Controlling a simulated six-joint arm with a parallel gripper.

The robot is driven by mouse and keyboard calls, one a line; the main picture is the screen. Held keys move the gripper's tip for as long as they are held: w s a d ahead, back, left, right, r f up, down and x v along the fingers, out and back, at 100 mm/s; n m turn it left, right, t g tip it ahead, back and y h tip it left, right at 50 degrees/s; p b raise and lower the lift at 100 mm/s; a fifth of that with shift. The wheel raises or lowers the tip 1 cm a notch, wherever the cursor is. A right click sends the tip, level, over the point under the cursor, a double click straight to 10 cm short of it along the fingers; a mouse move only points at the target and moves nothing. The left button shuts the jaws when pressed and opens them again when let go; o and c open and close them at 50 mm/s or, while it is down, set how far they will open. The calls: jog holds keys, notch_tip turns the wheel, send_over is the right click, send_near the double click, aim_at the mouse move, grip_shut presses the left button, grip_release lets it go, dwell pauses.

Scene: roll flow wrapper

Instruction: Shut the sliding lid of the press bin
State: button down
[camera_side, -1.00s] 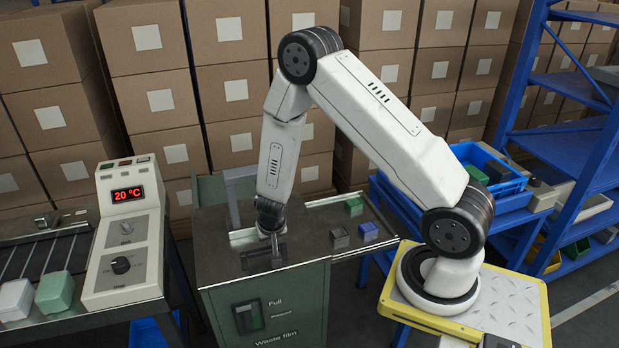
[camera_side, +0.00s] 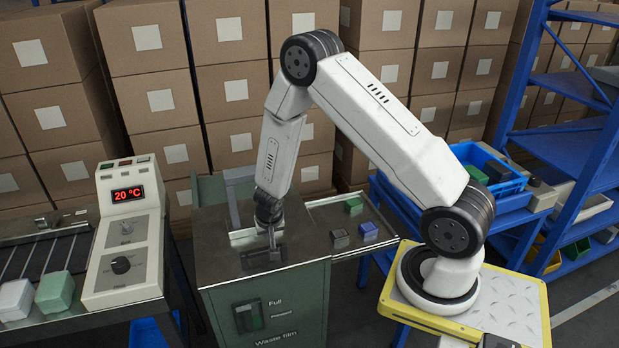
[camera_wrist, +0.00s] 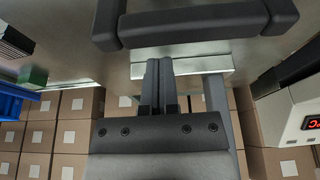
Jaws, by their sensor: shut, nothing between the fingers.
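The press bin (camera_side: 266,309) is a green cabinet with a grey metal top and "Waste film" lettering on its front. A dark bar handle (camera_side: 263,257) lies on the metal top, and it spans the upper part of the wrist view (camera_wrist: 195,30). I take the handle to be on the sliding lid; the lid's edges are not clear. A bright metal strip (camera_wrist: 185,63) crosses near my fingertips in the wrist view. My gripper (camera_side: 273,246) is shut and empty, pointing down just behind the handle. I cannot tell whether it touches the handle.
A control box (camera_side: 125,240) showing 20 °C stands left of the bin, beside a roller conveyor with two blocks. A side shelf (camera_side: 325,215) at the right holds small green, grey and blue cubes. A grey post (camera_side: 240,190) stands behind the bin top. Stacked cartons fill the back.

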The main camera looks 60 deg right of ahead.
jog(key=shift+w+d, duration=0.45)
jog(key=shift+w+d+r, duration=0.1)
jog(key=shift+w+r, duration=0.05)
jog(key=shift+r, duration=0.05)
jog(key=v, duration=0.9)
jog(key=shift+r, duration=0.35)
jog(key=shift+s+r, duration=0.1)
jog(key=shift+s, duration=0.15)
jog(key=s+a+r+n+y, duration=0.2)
jog(key=s+a+r+n, duration=0.6)
jog(key=s+a, duration=0.3)
jog(key=shift+s+r+n+y, duration=0.3)
jog(key=shift+s+r+n, duration=0.05)
jog(key=shift+s+n, duration=0.2)
